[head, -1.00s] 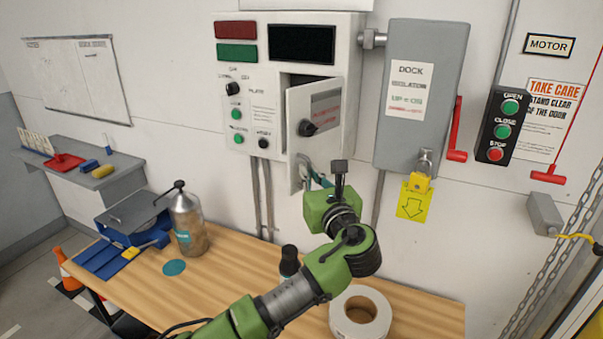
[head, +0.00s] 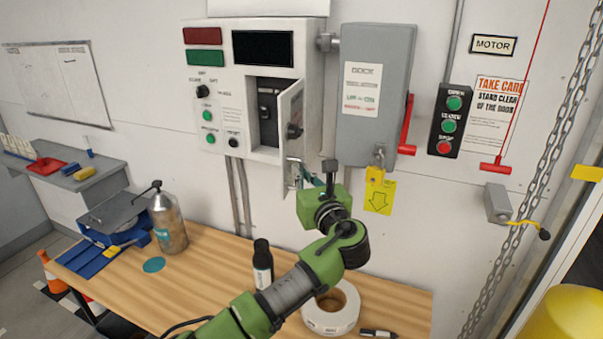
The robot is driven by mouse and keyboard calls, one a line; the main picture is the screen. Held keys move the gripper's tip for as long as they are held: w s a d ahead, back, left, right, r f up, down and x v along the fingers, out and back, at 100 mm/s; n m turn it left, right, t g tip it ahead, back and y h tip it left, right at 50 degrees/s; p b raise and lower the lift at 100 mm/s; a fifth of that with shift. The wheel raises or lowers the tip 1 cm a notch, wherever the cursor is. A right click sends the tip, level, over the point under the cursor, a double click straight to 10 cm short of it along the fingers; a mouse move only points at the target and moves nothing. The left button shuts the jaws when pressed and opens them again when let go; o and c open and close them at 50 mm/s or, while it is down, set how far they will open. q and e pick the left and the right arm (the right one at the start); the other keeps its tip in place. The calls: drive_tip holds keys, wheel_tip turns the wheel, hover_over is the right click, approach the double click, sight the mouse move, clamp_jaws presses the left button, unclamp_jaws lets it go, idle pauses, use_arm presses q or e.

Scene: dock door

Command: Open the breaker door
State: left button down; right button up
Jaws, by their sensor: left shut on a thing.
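The breaker door (head: 291,112) is the small light-grey door on the white control panel (head: 235,88), with a black knob (head: 294,131) on its face. It stands ajar, swung out toward me, and a dark recess with a breaker (head: 268,103) shows to its left. My left gripper (head: 308,178) is at the door's lower part, shut on what looks like its handle (head: 293,167). The fingers are small and partly hidden by the gripper's green body, so the exact contact is unclear. My right gripper is not in view.
A grey isolation box (head: 375,95) with a red lever (head: 407,125) is mounted close right of the door. A chain (head: 540,180) hangs at right.

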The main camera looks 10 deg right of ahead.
use_arm(q)
drive_tip(key=c, duration=2.5)
unclamp_jaws()
drive_tip(key=shift+c, duration=0.2)
drive_tip(key=shift+w, duration=0.1)
drive_tip(key=v, duration=1.2)
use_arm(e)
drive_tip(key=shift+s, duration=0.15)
